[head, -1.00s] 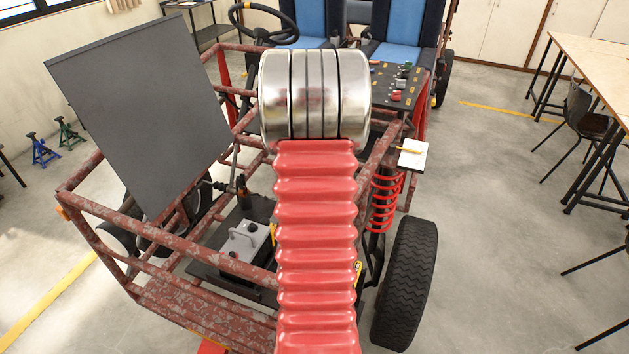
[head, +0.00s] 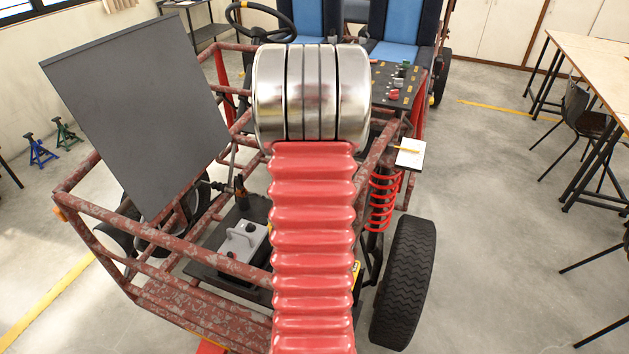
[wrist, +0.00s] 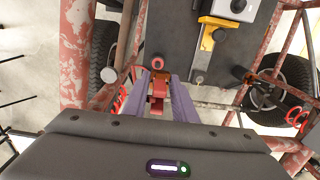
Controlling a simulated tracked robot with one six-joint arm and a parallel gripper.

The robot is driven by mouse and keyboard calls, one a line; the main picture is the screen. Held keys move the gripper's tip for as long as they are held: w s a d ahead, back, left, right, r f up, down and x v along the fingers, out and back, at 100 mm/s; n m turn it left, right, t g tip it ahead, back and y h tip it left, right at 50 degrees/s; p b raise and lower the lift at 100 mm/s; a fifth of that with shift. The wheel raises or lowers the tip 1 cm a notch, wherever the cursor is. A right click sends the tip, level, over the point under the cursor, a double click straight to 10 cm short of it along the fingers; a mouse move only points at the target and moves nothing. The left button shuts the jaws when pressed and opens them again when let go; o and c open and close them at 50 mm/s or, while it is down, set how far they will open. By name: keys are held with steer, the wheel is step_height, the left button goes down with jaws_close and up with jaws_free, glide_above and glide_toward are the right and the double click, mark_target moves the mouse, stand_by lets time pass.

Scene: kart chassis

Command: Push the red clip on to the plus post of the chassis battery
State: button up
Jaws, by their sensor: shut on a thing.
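In the wrist view, my gripper (wrist: 160,92) has two purple fingers, shut on the red clip (wrist: 157,88), which points away from the wrist. A red ring (wrist: 157,62) shows just beyond the fingertips; I cannot tell whether it belongs to the clip or to a post. The grey box with a handle and black knobs (head: 243,240) sits on a black tray in the chassis, and part of it shows in the wrist view (wrist: 238,8). I cannot tell whether it is the battery. In the head view my red arm hides the gripper and the clip.
Rusty red frame tubes (head: 165,240) surround the tray, and one thick tube (wrist: 75,50) runs close left of the gripper. A yellow bracket (wrist: 212,35) stands right of the fingers. A large dark panel (head: 140,115), red spring (head: 383,200) and tyre (head: 405,280) flank the bay.

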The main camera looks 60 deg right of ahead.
glide_above(229, 254)
steer(key=shift+d, duration=0.1)
stand_by(2.2)
steer(key=shift+f, duration=0.15)
stand_by(0.3)
steer(key=shift+f, duration=2.3)
steer(key=shift+w+f, duration=0.1)
steer(key=shift+f, duration=1.05)
steer(key=o, duration=1.1)
